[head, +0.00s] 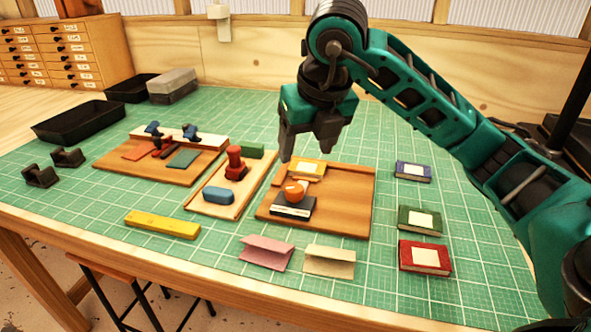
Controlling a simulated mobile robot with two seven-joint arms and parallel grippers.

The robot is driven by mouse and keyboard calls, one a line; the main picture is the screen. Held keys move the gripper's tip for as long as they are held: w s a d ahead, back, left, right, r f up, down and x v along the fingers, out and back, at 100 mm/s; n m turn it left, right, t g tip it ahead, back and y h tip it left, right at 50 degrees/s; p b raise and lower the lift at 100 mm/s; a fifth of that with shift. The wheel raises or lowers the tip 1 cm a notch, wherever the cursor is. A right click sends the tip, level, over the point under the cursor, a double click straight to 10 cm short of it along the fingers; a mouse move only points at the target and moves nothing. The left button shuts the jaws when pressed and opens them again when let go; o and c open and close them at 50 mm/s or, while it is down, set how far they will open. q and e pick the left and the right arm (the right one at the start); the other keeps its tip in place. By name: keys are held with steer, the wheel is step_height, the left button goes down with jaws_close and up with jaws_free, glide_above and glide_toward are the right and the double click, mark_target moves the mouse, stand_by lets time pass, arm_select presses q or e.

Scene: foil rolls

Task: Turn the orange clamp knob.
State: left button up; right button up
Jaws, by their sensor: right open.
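The orange clamp knob (295,191) sits on top of a dark block with a pale label (292,207), on a wooden board (345,198) with raised edges in the middle of the table. My right gripper (303,150) points down above the back left of this board. It is open and empty, and it is apart from the knob, up and behind it in the picture. A yellow book (307,169) with a pale label lies on the board below the gripper. My left gripper is not in view.
A tray (229,204) with a red stamp (235,165) and a blue block (218,195) stands just left of the board. Folded cards (266,252) lie in front. Blue, green and red books (425,257) lie to the right.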

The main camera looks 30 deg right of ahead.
mark_target(294, 188)
steer(key=x, duration=1.2)
steer(key=shift+w+d+f, duration=0.15)
steer(key=shift+w+f, duration=0.1)
steer(key=shift+f, duration=0.05)
steer(key=c, duration=1.1)
